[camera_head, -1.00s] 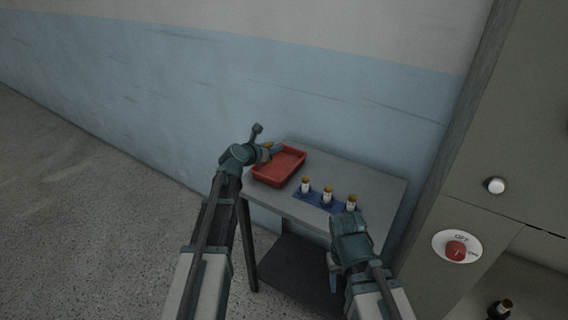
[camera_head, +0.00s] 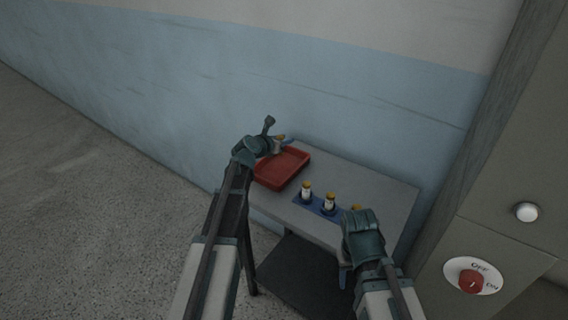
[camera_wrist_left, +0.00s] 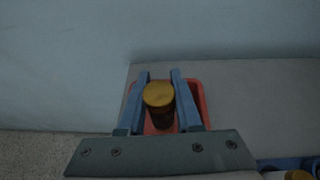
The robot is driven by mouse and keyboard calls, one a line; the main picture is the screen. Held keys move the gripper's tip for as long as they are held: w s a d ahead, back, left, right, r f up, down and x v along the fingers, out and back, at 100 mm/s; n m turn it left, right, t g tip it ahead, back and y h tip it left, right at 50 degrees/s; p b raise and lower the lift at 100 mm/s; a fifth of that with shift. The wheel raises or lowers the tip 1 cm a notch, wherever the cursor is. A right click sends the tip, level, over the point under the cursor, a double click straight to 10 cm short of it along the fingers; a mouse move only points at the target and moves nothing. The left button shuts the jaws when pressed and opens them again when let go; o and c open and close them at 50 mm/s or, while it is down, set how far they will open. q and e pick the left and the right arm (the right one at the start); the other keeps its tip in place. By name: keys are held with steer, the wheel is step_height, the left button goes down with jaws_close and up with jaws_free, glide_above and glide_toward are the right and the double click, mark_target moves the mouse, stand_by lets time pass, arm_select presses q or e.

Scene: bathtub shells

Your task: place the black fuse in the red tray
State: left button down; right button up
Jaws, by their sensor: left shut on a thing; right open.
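My left gripper (camera_head: 281,143) is shut on a fuse with a gold cap, at the back edge of the red tray (camera_head: 270,183). In the left wrist view the fuse (camera_wrist_left: 159,97) stands between the two blue fingers (camera_wrist_left: 159,102), its cap facing the camera and its body dark. The red tray (camera_wrist_left: 202,103) shows behind and below the fingers. I cannot tell the gap between fuse and tray floor. The tray looks empty where I can see it. My right gripper (camera_head: 345,279) is open at the table's front edge, its fingers partly hidden.
The tray is on a grey table (camera_head: 380,185) against the wall. A cabinet with a red OFF/ON knob (camera_head: 471,281) stands at right.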

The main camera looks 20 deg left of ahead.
arm_select(q)
steer(key=shift+f+b, duration=3)
steer(key=shift+f, duration=0.65)
arm_select(e)
step_height(320, 180, down, 7)
steer(key=shift+f, duration=0.1)
arm_select(q)
steer(key=shift+f, duration=0.1)
steer(key=c, duration=0.6)
jaws_free()
arm_select(e)
steer(key=shift+f, duration=0.1)
arm_select(q)
steer(key=shift+r, duration=0.3)
steer(key=p+v, duration=0.4)
steer(key=v, duration=0.8)
steer(key=shift+f+p, duration=0.1)
steer(key=shift+p, duration=0.25)
arm_select(e)
step_height(320, 180, up, 5)
steer(key=shift+f, duration=0.1)
